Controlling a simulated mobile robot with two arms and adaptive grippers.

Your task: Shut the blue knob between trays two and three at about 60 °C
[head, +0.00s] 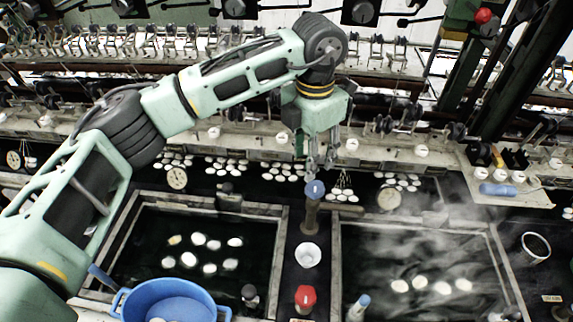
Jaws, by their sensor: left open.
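My left gripper (320,168) is open and points straight down over the blue knob (315,189). Its fingertips are just above or around the knob's top; I cannot tell whether they touch it. The blue knob caps a brown post on the dark strip between the left tray (284,235) and the right, steaming tray (337,240). White cocoons float in both trays. A round dial (389,198) stands behind the right tray and another dial (177,178) behind the left; their readings are too small to make out. My right gripper is not in view.
A white cup (308,255) and a red knob (305,297) stand nearer on the same strip. A blue two-handled pan (172,301) is at the front left. A blue-tipped tool (358,306) leans at the right tray's front. Reeling machinery fills the back.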

